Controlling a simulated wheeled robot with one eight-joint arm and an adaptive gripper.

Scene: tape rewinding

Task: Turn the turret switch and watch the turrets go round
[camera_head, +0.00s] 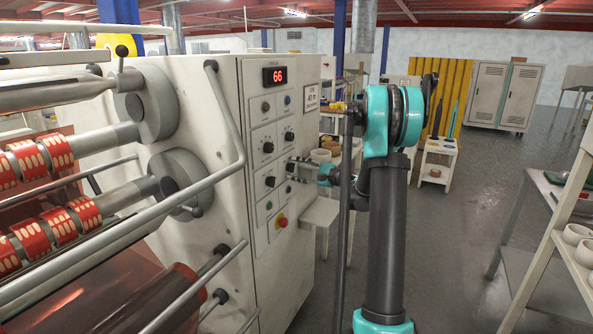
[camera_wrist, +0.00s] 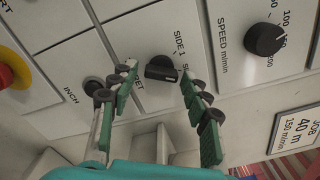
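The turret switch (camera_wrist: 161,69) is a black knob on the pale panel, with "SIDE 1" and a partly hidden "...RET" label beside it. My gripper (camera_wrist: 158,72) is open, with one green-padded finger on each side of the knob and a visible gap to each. I cannot tell how deep the fingertips reach. In the head view, my gripper (camera_head: 297,170) is at the machine's control panel (camera_head: 262,217), and the switch is hard to make out there. Two round grey hubs (camera_head: 148,103) carry shafts with red-and-cream rolls (camera_head: 57,152).
A speed knob (camera_wrist: 265,39), a dark "INCH" button (camera_wrist: 94,86) and a red stop button (camera_wrist: 8,76) sit near the switch. The display (camera_head: 275,76) reads 66. A bent grey rail (camera_head: 228,112) stands before the machine.

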